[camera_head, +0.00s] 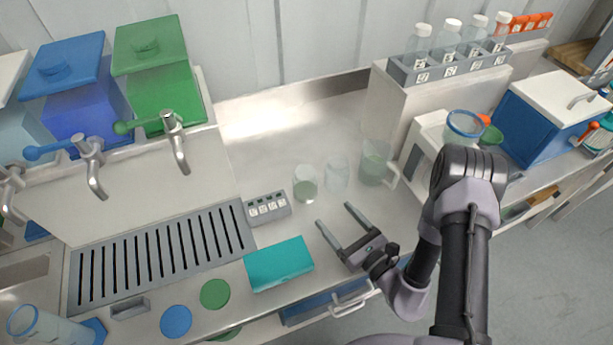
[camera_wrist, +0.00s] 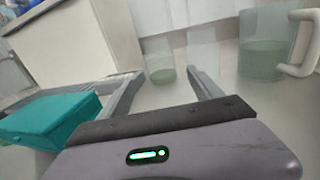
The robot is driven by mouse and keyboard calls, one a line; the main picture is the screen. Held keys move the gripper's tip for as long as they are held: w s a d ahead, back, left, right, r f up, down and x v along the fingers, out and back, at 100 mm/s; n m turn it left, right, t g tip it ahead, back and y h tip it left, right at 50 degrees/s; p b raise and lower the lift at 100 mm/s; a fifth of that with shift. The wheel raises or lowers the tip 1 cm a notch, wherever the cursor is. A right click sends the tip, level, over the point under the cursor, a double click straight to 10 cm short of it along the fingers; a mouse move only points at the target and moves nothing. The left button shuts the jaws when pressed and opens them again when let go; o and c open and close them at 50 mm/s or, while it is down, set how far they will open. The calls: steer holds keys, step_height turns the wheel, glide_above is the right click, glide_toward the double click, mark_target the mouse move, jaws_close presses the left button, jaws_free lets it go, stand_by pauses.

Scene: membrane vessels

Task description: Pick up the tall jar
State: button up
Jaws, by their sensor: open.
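Three clear glass vessels stand on the steel counter: a small beaker with greenish liquid (camera_head: 305,184), a narrow clear jar (camera_head: 337,173) beside it, and a wider handled jug (camera_head: 375,163) to the right. The narrow jar looks like the tall jar, but I cannot be sure. In the wrist view the narrow jar (camera_wrist: 203,48) is faint, between the beaker (camera_wrist: 159,62) and the jug (camera_wrist: 263,57). My gripper (camera_head: 334,214) is open and empty, short of the vessels and touching none. Its fingers (camera_wrist: 164,74) point towards the beaker and narrow jar.
A teal box (camera_head: 279,263) lies left of my gripper. A small grey labelled block (camera_head: 267,208) stands left of the beaker. A bottle rack (camera_head: 448,66) sits on a raised block behind right. A slotted drain (camera_head: 160,262) and taps are at left. The counter behind the vessels is clear.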

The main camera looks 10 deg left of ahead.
mark_target(312, 191)
steer(key=b+x, duration=0.1)
steer(key=x, duration=1)
steer(key=shift+a, duration=0.1)
steer(key=b+x, duration=0.1)
steer(key=x, duration=0.5)
steer(key=shift+f, duration=0.2)
steer(key=c, duration=1.2)
step_height(312, 191, up, 10)
steer(key=p, duration=0.3)
steer(key=shift+r, duration=0.1)
steer(key=shift+c, duration=0.2)
